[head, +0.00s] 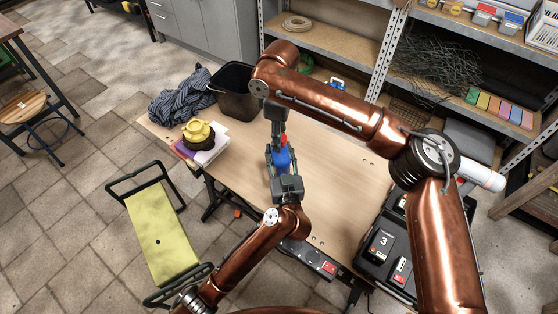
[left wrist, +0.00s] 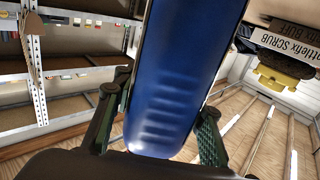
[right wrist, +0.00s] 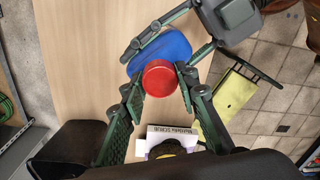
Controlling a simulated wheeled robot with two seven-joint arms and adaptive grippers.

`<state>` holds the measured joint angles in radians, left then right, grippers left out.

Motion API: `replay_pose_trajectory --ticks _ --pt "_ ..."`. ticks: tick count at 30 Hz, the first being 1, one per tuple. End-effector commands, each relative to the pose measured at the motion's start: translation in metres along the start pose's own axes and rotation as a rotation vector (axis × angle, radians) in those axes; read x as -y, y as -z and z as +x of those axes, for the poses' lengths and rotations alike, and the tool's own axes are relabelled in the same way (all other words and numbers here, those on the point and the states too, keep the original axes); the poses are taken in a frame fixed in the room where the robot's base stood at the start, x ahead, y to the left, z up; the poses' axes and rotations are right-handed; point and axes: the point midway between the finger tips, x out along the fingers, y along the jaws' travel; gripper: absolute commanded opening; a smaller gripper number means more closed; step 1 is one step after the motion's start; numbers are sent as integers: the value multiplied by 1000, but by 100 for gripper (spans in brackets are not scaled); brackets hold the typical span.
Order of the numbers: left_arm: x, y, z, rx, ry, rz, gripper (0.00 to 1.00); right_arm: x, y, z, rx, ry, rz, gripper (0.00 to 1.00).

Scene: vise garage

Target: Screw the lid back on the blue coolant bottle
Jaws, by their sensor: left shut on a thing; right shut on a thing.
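The blue coolant bottle (head: 282,159) stands over the workbench between my two grippers. My left gripper (head: 281,168) is shut around its body; the bottle (left wrist: 180,75) fills the middle of the left wrist view between both fingers. The red lid (right wrist: 161,77) shows over the bottle's top in the right wrist view, with the blue bottle (right wrist: 165,47) behind it. My right gripper (head: 278,138) comes from above and is shut on the lid, one finger on each side. Whether the lid's thread is engaged is hidden.
The wooden workbench (head: 335,180) is clear to the right of the bottle. A black bin (head: 237,92), a striped cloth (head: 181,95) and a yellow object on boxes (head: 198,134) are at its left. A black case (head: 385,245) lies at the right. A yellow creeper seat (head: 158,235) stands on the floor.

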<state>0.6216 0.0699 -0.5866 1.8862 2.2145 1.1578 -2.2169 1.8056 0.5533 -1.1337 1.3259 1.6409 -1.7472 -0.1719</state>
Motion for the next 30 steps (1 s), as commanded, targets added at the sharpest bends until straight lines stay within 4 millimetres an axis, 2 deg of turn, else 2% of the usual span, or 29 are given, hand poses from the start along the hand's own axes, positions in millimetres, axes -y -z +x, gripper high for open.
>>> replay_pose_trajectory --ticks 4,5,13,23,26,30 --pt "-2 4 -2 -8 -4 -4 0 -5 -2 -2 -2 -11 9 0" --pt "-2 4 -2 -8 -4 -4 0 -5 -2 -2 -2 -12 9 30" --pt "-2 4 -1 -7 -3 -3 0 -4 -2 -2 -1 -9 7 49" --pt "-1 4 -1 -7 -3 -3 0 -3 -1 -5 -2 -7 5 49" --pt "-1 4 -1 -7 -3 -3 0 -3 0 -15 -1 -8 5 49" --pt "-1 4 -1 -7 -3 -3 0 -3 0 -42 -4 -8 6 49"
